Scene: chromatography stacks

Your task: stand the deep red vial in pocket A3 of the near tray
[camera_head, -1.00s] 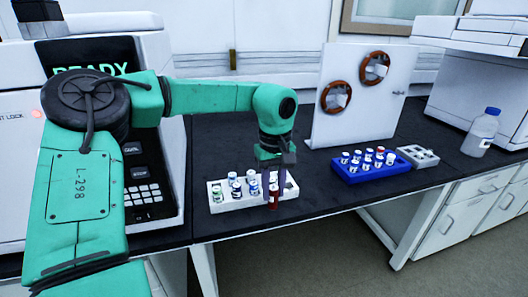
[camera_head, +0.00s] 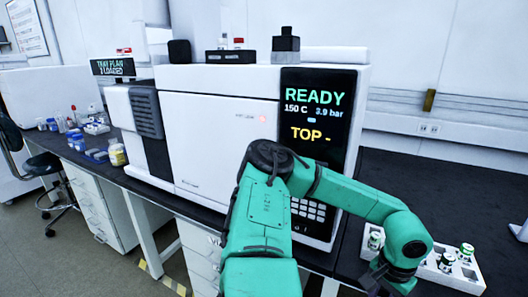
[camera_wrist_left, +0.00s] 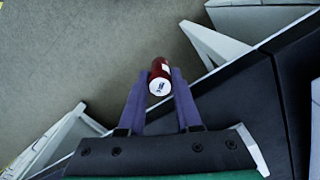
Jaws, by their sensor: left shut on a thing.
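The deep red vial (camera_wrist_left: 160,70), with a pale cap end facing the camera, shows in the left wrist view. My left gripper (camera_wrist_left: 159,82) is shut on it, one purple finger on each side. In the wrist view, floor lies behind the vial and the dark bench edge is to the right. In the head view the left gripper (camera_head: 383,281) is at lower right beside a white tray (camera_head: 455,279), which holds several vials. The wrist hides part of this tray, and the vial and fingertips cannot be made out there. My right gripper is not in view.
An instrument (camera_head: 215,140) with a READY screen (camera_head: 318,115) stands behind my arm. A "TRAY PLAN" sign (camera_head: 113,67) is at upper left. Several vials and bottles, including a yellowish bottle (camera_head: 117,155), stand on the left bench. A stool (camera_head: 45,168) is at far left.

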